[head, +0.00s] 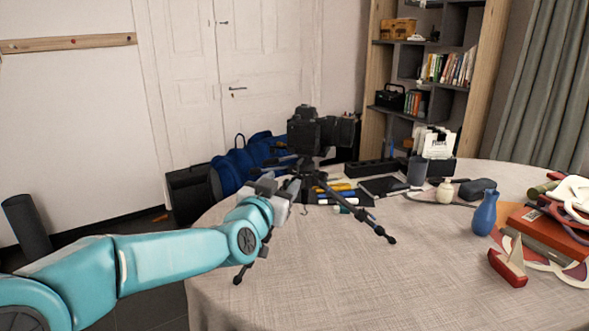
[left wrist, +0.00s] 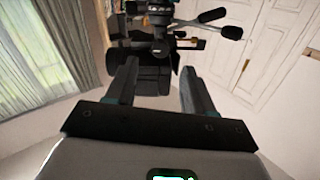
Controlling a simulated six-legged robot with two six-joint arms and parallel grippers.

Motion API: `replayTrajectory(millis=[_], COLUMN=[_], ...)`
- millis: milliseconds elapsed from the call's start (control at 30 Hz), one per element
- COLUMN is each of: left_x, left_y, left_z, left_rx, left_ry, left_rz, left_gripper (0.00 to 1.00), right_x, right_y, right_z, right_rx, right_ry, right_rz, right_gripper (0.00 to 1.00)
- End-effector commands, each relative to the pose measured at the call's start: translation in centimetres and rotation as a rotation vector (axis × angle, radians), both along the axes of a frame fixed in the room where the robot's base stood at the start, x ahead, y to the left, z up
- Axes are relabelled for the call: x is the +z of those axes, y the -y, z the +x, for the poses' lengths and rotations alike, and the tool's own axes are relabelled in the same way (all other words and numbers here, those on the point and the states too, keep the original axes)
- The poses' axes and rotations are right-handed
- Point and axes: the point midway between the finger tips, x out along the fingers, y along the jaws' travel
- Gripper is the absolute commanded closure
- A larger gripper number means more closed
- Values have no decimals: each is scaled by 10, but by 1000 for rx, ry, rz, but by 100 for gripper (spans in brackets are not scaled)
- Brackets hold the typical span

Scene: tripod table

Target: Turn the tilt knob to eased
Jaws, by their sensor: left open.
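A black camera (head: 318,130) sits on a black tripod (head: 362,215) standing on the round table, its legs spread. In the left wrist view the picture is upside down, with the camera (left wrist: 152,80) below the tripod head (left wrist: 160,22). Two dark paddle-like handles, one upper (left wrist: 212,15) and one lower (left wrist: 230,32), stick out to the right from the head. I cannot tell which part is the tilt knob or its setting. My left gripper (head: 294,186) is beside the tripod head; in its wrist view its fingers (left wrist: 158,75) are apart with nothing clearly held between them. My right gripper is not in view.
The cloth-covered table (head: 330,275) is clear at the front. Markers (head: 338,197), a black tablet (head: 383,187) and a grey cup (head: 417,171) lie behind the tripod. A blue vase (head: 485,213), a toy sailboat (head: 509,264) and books (head: 548,235) stand at right.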

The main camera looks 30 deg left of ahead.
Motion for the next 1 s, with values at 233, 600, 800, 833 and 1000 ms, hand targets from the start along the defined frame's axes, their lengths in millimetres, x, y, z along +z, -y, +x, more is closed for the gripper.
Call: replayTrajectory(millis=[233,600,800,833,1000], left_x=[-1,0,0,0,0], left_y=[-15,-24,-24,-24,-24], left_z=[56,88,88,87,87], left_rx=[1,1,1,1,1], left_ry=[-2,-1,-1,-1,-1], left_rz=[0,0,0,0,0], left_gripper=[47,47,47,57,100], right_x=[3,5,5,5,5], right_y=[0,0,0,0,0], right_z=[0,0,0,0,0], right_rx=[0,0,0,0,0], right_ry=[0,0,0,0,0], right_rz=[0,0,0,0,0], right_gripper=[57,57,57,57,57])
